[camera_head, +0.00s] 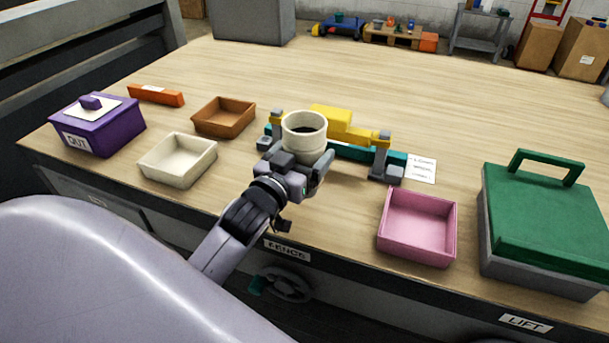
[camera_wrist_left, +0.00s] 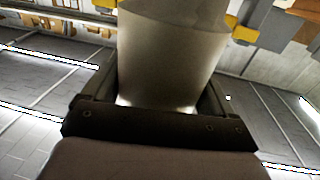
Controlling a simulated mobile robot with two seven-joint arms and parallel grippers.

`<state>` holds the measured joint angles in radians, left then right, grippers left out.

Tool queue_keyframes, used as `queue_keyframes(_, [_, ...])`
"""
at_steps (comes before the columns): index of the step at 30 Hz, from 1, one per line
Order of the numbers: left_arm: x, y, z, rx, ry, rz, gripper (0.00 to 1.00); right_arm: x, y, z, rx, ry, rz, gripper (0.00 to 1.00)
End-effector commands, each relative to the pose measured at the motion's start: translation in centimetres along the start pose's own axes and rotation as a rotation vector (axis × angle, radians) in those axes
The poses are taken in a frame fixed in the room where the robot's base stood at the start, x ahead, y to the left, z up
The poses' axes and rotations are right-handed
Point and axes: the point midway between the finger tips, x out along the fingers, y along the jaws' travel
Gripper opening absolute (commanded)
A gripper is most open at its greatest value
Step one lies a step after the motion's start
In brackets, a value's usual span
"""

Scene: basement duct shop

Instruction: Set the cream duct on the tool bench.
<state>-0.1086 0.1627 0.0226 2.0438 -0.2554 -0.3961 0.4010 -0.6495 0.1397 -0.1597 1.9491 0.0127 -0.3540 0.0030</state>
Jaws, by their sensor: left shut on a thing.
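The cream duct (camera_head: 304,140) is a short, open-topped cylinder, upright in the head view near the middle of the tool bench (camera_head: 440,120). My left gripper (camera_head: 302,165) is shut on it low down. In the left wrist view, the duct (camera_wrist_left: 168,60) rises between the two fingers (camera_wrist_left: 165,100). In the head view the duct overlaps the yellow and teal fixture; the gripper hides its foot, so I cannot tell whether it touches anything below. My right gripper is not in view.
Around the duct are a yellow and teal fixture (camera_head: 350,130), a cream tray (camera_head: 178,172), a brown tray (camera_head: 224,117), a pink tray (camera_head: 418,253), a purple box (camera_head: 118,133) and a green-lidded toolbox (camera_head: 550,215). An orange bar (camera_head: 156,95) lies far left.

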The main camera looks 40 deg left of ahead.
Motion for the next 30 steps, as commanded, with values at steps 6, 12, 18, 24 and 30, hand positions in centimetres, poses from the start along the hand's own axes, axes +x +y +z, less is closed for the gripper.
queue_keyframes(6, [0.0,0.0,2.2,-0.002,0.001,-0.001,0.48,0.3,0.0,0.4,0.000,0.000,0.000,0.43])
queue_keyframes(12, [0.0,0.0,4.8,-0.002,0.002,0.000,0.48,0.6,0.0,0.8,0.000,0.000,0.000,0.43])
queue_keyframes(18, [0.0,0.0,4.9,-0.001,0.004,0.001,0.48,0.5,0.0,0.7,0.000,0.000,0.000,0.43])
queue_keyframes(24, [0.0,0.0,5.2,-0.001,0.004,0.001,0.48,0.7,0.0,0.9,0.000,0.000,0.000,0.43])
queue_keyframes(30, [0.0,0.0,5.2,-0.001,0.001,0.000,1.00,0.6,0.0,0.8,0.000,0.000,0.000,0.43])
